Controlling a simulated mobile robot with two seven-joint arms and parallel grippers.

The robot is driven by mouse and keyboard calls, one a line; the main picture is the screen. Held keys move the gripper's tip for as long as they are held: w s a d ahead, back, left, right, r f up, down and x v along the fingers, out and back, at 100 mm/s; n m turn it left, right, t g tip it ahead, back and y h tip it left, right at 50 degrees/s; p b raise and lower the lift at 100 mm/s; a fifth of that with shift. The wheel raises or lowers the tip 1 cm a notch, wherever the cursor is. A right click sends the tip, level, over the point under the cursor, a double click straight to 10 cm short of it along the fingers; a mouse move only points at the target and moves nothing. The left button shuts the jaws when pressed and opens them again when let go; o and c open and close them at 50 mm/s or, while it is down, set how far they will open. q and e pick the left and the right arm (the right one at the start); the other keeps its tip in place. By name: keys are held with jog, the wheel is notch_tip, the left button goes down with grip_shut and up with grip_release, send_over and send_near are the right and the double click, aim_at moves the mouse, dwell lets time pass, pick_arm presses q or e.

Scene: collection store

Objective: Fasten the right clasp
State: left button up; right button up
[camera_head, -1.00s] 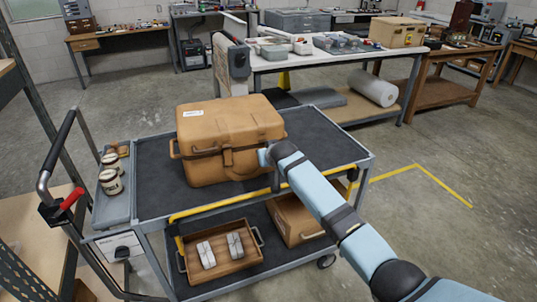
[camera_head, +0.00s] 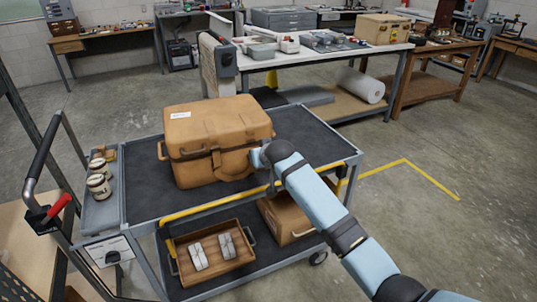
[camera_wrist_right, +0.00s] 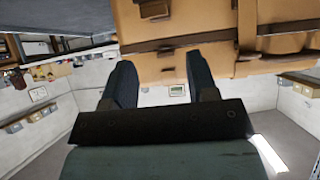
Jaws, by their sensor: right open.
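A tan case (camera_head: 215,125) with a shut lid and brown straps stands on the cart's top. A vertical strap (camera_head: 216,160) crosses the lid seam on its front. My right gripper (camera_head: 257,158) is at the right part of the case's front; the arm hides part of that side, and I cannot make out the right clasp in the head view. In the right wrist view the open fingers (camera_wrist_right: 160,68) are empty and point towards the case (camera_wrist_right: 200,60). A strap (camera_wrist_right: 248,25) lies just right of the fingers there. I cannot tell whether they touch the case. My left gripper is not in view.
The cart top (camera_head: 300,130) is clear right of the case. Two jars (camera_head: 98,185) stand on its left side tray. A wooden tray (camera_head: 182,268) with grey pieces and a brown box (camera_head: 285,220) are on the lower shelf. A white table (camera_head: 300,58) stands behind.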

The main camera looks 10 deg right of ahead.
jog(key=v, duration=0.8)
jog(key=shift+f, duration=0.1)
